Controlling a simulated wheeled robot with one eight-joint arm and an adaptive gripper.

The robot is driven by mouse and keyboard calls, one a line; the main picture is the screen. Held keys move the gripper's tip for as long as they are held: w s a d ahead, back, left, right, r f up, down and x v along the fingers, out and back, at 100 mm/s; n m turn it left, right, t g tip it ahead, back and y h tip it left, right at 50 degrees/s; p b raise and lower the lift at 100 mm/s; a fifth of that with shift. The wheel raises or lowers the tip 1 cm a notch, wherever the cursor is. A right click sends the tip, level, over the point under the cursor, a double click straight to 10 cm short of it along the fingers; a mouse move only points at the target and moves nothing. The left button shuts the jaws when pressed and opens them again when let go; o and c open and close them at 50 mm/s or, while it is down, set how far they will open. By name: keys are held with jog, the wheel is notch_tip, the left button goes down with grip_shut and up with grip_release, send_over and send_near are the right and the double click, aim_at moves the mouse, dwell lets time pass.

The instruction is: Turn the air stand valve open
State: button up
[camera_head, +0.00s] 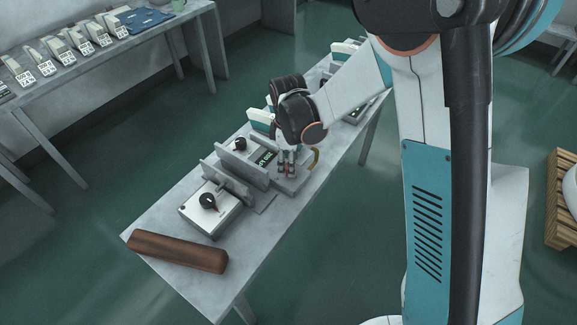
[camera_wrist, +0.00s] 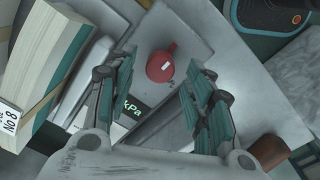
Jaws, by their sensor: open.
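The air stand (camera_head: 290,186) is a grey unit on the long table, with a dark display reading kPa, which also shows in the wrist view (camera_wrist: 132,113). Its valve is probably the round red knob (camera_wrist: 161,67), with a small white mark on top, in the wrist view. My gripper (camera_head: 286,170) is over the stand in the head view, pointing down. In the wrist view its two teal-padded fingers (camera_wrist: 158,92) are open and apart, with the red knob beyond and between them. I see no contact with the knob. In the head view the fingers mostly hide the knob.
Upright grey plates (camera_head: 228,178) stand beside the display. A grey box with a black knob (camera_head: 208,203) and a brown bar (camera_head: 178,251) lie toward the table's near end. A white stack labelled No 8 (camera_wrist: 35,65) is left in the wrist view. A yellow hook-like piece (camera_head: 315,158) is close right.

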jog(key=shift+f, duration=0.7)
jog(key=c, duration=1.1)
